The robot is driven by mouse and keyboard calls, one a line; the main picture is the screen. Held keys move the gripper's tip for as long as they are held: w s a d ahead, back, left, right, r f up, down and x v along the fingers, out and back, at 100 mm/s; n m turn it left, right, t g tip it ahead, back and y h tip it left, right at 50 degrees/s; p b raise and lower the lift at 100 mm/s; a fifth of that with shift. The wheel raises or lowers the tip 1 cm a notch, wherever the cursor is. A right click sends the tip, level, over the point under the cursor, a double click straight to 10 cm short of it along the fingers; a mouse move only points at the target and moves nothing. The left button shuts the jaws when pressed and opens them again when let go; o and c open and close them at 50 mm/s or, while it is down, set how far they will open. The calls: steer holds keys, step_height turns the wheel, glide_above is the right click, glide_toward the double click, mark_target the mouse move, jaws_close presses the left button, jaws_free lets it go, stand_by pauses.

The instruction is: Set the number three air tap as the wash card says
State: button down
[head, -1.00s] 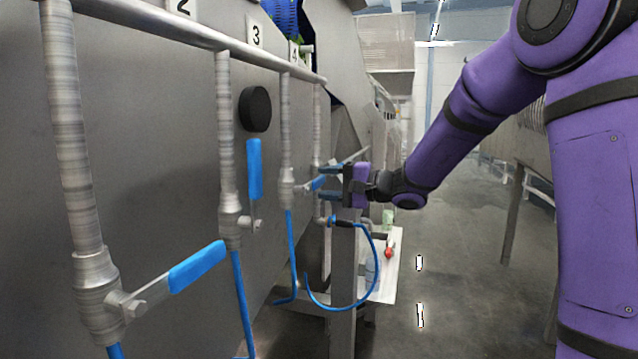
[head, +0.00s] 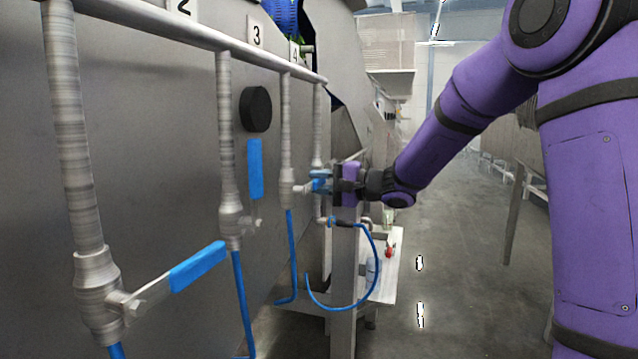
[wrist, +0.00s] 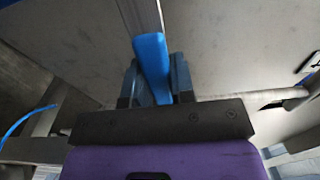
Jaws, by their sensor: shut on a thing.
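The third tap from the left (head: 287,186) sits on a grey pipe; I take it as number three from the "3" plate (head: 257,33) up to its left. Its blue lever (head: 319,185) sticks out from the wall towards my gripper (head: 330,184). In the wrist view my gripper (wrist: 154,88) is shut on this blue lever (wrist: 151,62), with a dark finger on each side. The fingers hide part of the lever in the head view. I cannot make out a wash card.
The nearest tap's lever (head: 198,266) slants outward. The second tap's lever (head: 255,168) points up along its pipe. A black round knob (head: 255,109) is on the wall. A blue hose (head: 374,270) loops below my gripper. The floor (head: 465,270) at right is clear.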

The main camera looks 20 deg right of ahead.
mark_target(315, 180)
steer(key=shift+r, duration=0.1)
steer(key=shift+s+r+n, duration=0.1)
steer(key=shift+r+n, duration=0.6)
steer(key=shift+n, duration=0.5)
steer(key=n, duration=0.1)
steer(key=r, duration=0.1)
steer(key=r+n, duration=0.1)
steer(key=shift+s+a+n, duration=0.25)
steer(key=shift+n, duration=0.05)
steer(key=n, duration=0.1)
steer(key=r+n, duration=0.1)
steer(key=shift+s+a+r+n, duration=0.25)
steer(key=shift+s+a+n, duration=0.05)
steer(key=shift+s+n, duration=0.1)
steer(key=n, duration=0.1)
steer(key=s+r+n, duration=0.1)
steer(key=shift+s+a+r+n, duration=0.1)
steer(key=shift+a+r+n, duration=0.1)
steer(key=shift+a+n, duration=0.15)
steer(key=shift+s+a+r+n, duration=0.25)
steer(key=shift+s+a+n, duration=0.35)
steer(key=shift+n, duration=0.65)
steer(key=shift+s+a+r+n, duration=0.35)
steer(key=shift+s+n, duration=0.4)
steer(key=shift+n, duration=0.5)
steer(key=shift+s+a+r+n, duration=0.15)
steer(key=shift+s+a+n, duration=0.45)
steer(key=shift+n, duration=0.65)
steer(key=shift+s, duration=0.1)
